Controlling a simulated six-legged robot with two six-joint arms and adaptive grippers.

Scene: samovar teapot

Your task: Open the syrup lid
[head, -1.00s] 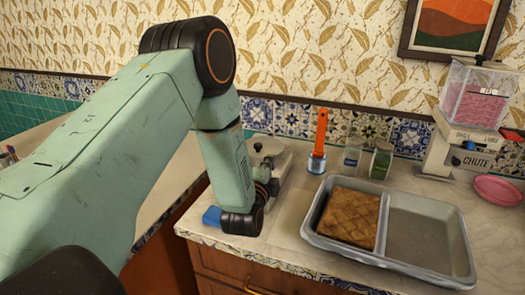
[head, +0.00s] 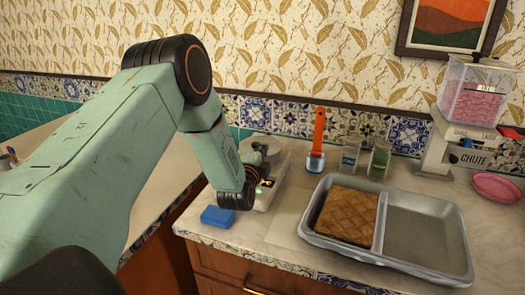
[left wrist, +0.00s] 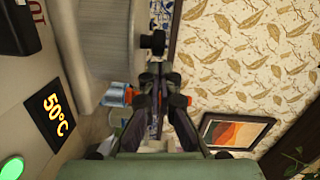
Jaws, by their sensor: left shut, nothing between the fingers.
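The syrup pot stands on a pale warmer (head: 266,200) with a 50°C display (left wrist: 53,115) and a green light (left wrist: 12,168). In the left wrist view its grey curved wall (left wrist: 105,40) is at upper left. The lid's pale edge (left wrist: 137,35) and dark knob (left wrist: 152,42) are beside it; the lid appears to sit on the pot. My left gripper (left wrist: 155,72) is shut and empty, its fingertips close to the knob. I cannot tell whether they touch it. In the head view my wrist partly hides the pot (head: 250,157). My right gripper is not in view.
A blue block (head: 217,216) lies at the counter's front left. Right of the warmer are an orange-handled tool (head: 319,128), glass jars (head: 379,161) and a two-part metal tray (head: 457,240) with a brown slab (head: 347,216). A chute dispenser (head: 445,140) stands farther right.

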